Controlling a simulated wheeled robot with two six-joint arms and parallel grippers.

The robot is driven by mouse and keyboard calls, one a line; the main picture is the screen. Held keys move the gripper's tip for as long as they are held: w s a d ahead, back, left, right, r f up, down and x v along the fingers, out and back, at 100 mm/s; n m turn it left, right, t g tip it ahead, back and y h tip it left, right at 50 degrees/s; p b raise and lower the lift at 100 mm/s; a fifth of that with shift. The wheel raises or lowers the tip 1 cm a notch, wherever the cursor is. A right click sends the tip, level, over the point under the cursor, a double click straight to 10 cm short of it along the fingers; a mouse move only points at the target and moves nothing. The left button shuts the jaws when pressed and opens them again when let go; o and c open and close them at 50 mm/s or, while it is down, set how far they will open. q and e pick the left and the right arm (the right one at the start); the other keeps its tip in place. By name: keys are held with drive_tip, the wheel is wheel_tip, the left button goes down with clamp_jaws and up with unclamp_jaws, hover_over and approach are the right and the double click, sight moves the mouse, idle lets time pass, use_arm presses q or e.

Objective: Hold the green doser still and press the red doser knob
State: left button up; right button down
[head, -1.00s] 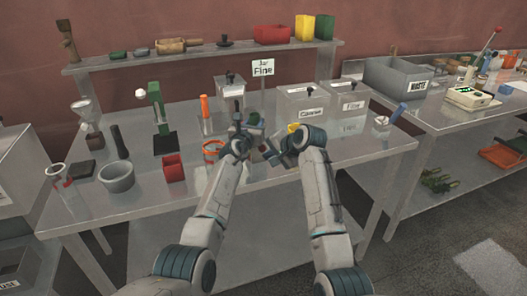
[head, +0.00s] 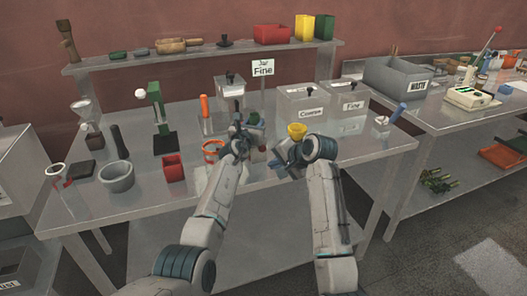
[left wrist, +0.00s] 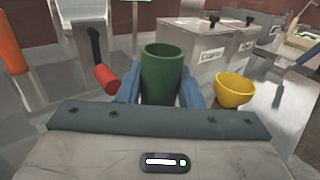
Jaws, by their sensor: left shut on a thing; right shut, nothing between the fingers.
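The green doser (left wrist: 163,75) is an open-topped upright cylinder between the blue fingers of my left gripper (left wrist: 160,92), which is shut on it. In the head view, the green doser (head: 254,119) shows small beside my left gripper (head: 243,133), partly hidden by it. The red knob (left wrist: 106,78) sits on a dark lever left of the green doser in the left wrist view, apart from my fingers. I cannot make the knob out clearly in the head view. My right gripper (head: 274,160) is shut and empty, lower and to the right of the left gripper.
A yellow bowl (head: 297,131) stands just beyond my right wrist. Metal bins labelled Coarse (head: 303,103) and Fine (head: 352,106) stand behind it. An orange-rimmed container (head: 212,148) is left of my left gripper. The table's front right (head: 375,146) is clear.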

use_arm(q)
drive_tip(key=o, duration=1.2)
drive_tip(key=shift+c, duration=0.2)
